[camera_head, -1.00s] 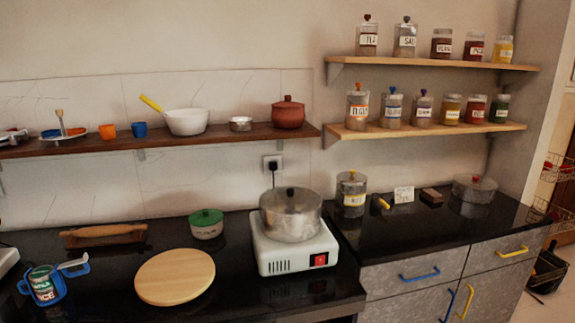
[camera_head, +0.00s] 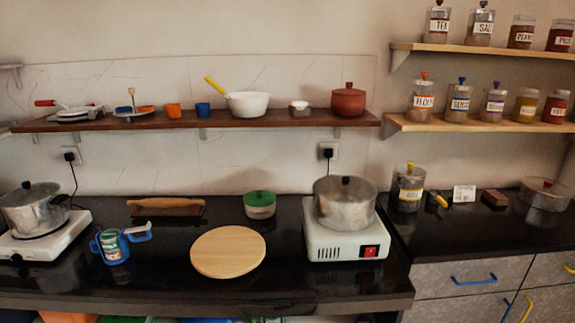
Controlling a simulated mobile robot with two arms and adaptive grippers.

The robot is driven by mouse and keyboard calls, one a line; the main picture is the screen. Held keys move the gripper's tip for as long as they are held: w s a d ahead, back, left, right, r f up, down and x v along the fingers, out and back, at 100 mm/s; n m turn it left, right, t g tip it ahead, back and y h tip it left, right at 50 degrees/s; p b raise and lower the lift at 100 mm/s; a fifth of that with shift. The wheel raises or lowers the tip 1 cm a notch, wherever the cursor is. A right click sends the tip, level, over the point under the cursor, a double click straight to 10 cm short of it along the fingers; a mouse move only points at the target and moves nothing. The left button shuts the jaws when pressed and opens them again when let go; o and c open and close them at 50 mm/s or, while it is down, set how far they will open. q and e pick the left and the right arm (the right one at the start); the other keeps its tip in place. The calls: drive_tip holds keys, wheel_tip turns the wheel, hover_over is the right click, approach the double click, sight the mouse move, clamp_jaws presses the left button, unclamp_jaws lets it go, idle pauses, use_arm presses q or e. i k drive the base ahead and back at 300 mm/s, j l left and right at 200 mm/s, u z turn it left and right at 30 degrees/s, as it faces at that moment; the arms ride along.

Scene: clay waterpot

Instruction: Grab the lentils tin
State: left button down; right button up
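I cannot pick out the lentils tin for certain, as several labels are too small to read. A small tin (camera_head: 112,248) with a green, white and red label stands on the black counter at the left, with blue handled parts around it. Labelled jars stand on two right-hand shelves, including a flour jar (camera_head: 422,102) and a sugar jar (camera_head: 459,103). Neither gripper is in view.
Metal pots (camera_head: 345,203) stand on white hotplates (camera_head: 345,242) at the left and centre. A dark shelf (camera_head: 220,122) holds cups and pans.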

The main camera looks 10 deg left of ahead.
sight(109, 240)
drive_tip(key=j+u, duration=0.15)
drive_tip(key=u, duration=1.3)
drive_tip(key=z, duration=0.5)
drive_tip(key=i+j+z, duration=0.15)
drive_tip(key=j+z, duration=0.15)
drive_tip(key=j, duration=0.15)
drive_tip(key=i+j+z, duration=0.1)
drive_tip(key=j+z, duration=0.55)
drive_tip(key=j, duration=0.2)
